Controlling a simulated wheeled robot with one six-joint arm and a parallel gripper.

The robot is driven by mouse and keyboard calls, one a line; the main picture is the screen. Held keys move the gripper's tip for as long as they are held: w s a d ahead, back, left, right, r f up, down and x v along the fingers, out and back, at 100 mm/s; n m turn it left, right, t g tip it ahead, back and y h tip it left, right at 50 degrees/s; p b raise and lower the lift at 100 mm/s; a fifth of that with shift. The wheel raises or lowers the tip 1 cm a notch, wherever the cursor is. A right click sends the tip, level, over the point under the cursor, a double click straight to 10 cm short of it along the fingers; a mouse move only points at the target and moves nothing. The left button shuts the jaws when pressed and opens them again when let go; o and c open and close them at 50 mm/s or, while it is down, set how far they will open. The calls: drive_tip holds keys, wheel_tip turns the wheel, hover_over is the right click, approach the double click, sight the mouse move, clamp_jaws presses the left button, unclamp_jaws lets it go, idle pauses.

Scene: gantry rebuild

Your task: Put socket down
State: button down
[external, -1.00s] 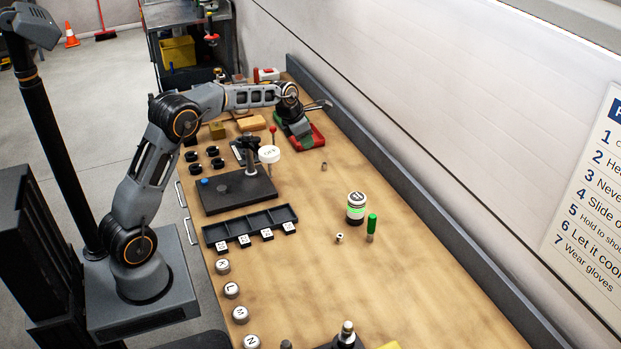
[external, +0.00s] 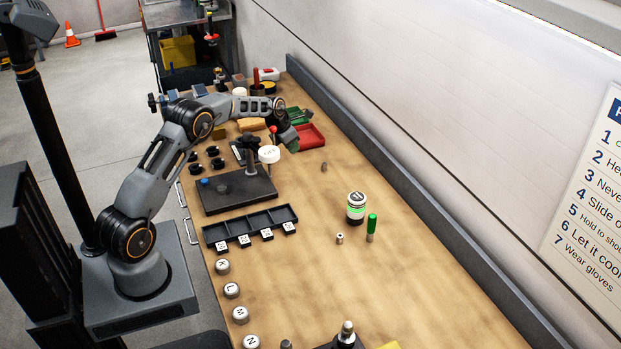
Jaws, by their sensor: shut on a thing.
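My gripper (external: 290,141) is low at the far end of the bench, just left of a red tray (external: 313,137). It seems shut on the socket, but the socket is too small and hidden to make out. A green tray (external: 300,115) lies partly behind my gripper. A small grey metal piece (external: 324,167) lies on the bare bench in front of the red tray. Another small metal cylinder (external: 340,238) stands further forward.
A dark fixture plate (external: 225,197) with a post stands left of centre, with a black compartment tray (external: 249,225) before it. A green-banded jar (external: 356,207) and a green-handled tool (external: 371,226) stand to the right. The bench's right side is mostly clear.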

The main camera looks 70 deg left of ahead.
sight(296, 162)
drive_tip(key=shift+f+p, duration=0.35)
drive_tip(key=shift+f, duration=1.55)
drive_tip(key=shift+f, duration=0.2)
drive_tip(key=c, duration=1.1)
unclamp_jaws()
drive_tip(key=shift+r, duration=0.15)
drive_tip(key=shift+r, duration=0.2)
drive_tip(key=b+v, duration=0.1)
drive_tip(key=v, duration=1)
drive_tip(key=shift+s+r+b, duration=0.15)
drive_tip(key=shift+r+b, duration=0.2)
drive_tip(key=shift+b, duration=0.05)
